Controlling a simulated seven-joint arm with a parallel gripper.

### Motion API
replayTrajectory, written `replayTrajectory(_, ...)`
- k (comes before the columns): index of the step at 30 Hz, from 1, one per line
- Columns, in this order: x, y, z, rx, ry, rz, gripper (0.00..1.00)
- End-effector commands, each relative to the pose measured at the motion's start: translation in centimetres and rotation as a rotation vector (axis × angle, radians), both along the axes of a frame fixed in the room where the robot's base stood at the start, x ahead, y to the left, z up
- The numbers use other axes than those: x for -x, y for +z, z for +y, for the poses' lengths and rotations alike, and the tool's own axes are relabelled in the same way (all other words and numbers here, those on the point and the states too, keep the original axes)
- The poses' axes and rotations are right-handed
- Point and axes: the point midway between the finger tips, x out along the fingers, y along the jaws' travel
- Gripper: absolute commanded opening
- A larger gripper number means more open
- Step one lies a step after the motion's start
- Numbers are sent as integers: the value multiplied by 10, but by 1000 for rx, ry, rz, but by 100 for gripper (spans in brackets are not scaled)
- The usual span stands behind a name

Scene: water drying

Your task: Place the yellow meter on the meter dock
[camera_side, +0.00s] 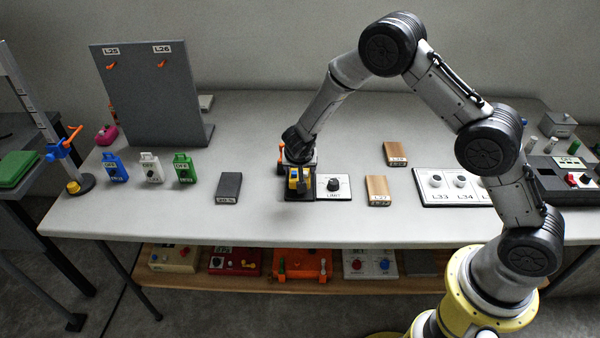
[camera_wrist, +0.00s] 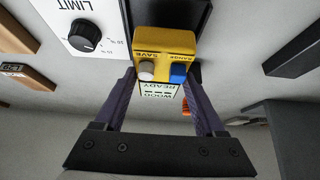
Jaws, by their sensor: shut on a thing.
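The yellow meter (camera_wrist: 165,42) is between the fingers of my gripper (camera_wrist: 163,78). It has a grey button, a blue button and a white display reading WOOD READY. It also shows in the side view (camera_side: 300,184), partly covered by my gripper (camera_side: 298,172). My gripper is shut on the meter and points down. A black dock plate (camera_wrist: 150,12) lies beyond the meter, beside the white LIMIT panel (camera_side: 334,187). The meter is over or at this plate and hides much of it. I cannot tell whether it touches.
A dark grey block (camera_side: 229,187) lies left of the dock. Wooden blocks (camera_side: 377,190) (camera_side: 395,154) lie to the right. Blue (camera_side: 115,168), white (camera_side: 151,168) and green (camera_side: 184,168) tags stand left, before a grey board (camera_side: 150,95). Bare table separates them.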

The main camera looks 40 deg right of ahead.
Motion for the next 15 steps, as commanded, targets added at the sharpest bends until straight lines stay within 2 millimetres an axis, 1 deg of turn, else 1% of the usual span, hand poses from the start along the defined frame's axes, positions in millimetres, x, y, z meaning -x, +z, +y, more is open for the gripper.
replayTrajectory(1,0,-8,0,1,1,2,0)
replayTrajectory(4,0,-16,0,0,1,-1,0)
replayTrajectory(15,0,-19,0,0,1,-1,0)
